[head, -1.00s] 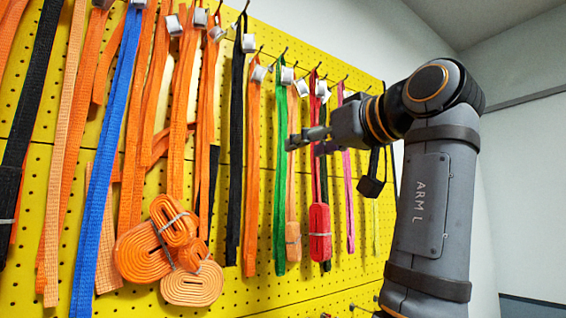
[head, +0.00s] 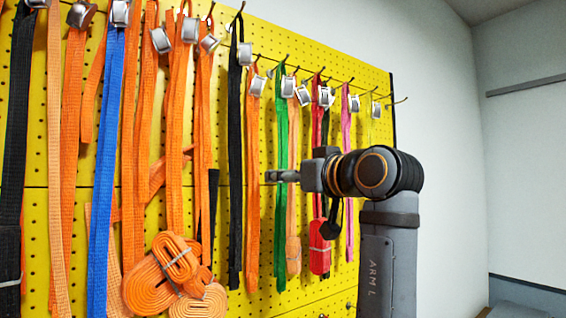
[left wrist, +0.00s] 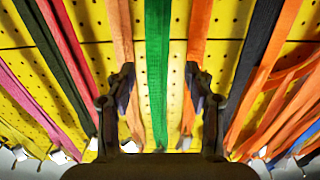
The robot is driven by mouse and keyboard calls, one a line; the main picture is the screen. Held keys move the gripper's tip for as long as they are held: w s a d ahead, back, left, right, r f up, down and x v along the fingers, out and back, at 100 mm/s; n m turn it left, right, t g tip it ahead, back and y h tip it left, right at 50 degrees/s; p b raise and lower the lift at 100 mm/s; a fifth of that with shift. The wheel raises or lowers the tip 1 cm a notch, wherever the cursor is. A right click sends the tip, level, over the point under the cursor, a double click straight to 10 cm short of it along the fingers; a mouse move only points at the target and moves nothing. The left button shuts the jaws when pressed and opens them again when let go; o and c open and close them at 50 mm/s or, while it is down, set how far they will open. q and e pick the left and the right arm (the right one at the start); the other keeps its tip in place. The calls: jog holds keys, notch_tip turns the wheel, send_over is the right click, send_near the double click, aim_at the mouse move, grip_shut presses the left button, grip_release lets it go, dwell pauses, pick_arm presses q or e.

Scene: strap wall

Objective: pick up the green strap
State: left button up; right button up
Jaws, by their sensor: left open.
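The green strap (head: 281,120) hangs from a hook on the yellow pegboard, between an orange strap on its left and a peach strap on its right. In the left wrist view the green strap (left wrist: 158,50) runs down the middle, between my two fingers in the picture. My left gripper (head: 274,176) is open and empty, in front of the green strap at about mid-height and hiding a small part of it. It also shows in the left wrist view (left wrist: 160,95), one finger on each side. I cannot tell how far the fingertips are from the strap. My right gripper is not in view.
The orange strap (head: 253,150) and peach strap (head: 293,140) hang close beside the green one. Red (head: 317,110), pink (head: 347,130), black (head: 235,150) and blue (head: 108,150) straps hang nearby. Metal hooks (head: 285,57) jut from the yellow pegboard (head: 265,22). Free room lies to the right.

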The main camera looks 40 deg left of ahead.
pick_arm(q)
jog(key=x, duration=0.3)
jog(key=shift+a, duration=0.1)
jog(key=shift+s+d, duration=0.1)
jog(key=shift+d, duration=0.15)
jog(key=shift+c, duration=0.4)
jog(key=shift+d, duration=0.25)
jog(key=c, duration=0.5)
jog(key=shift+a, duration=0.15)
grip_shut()
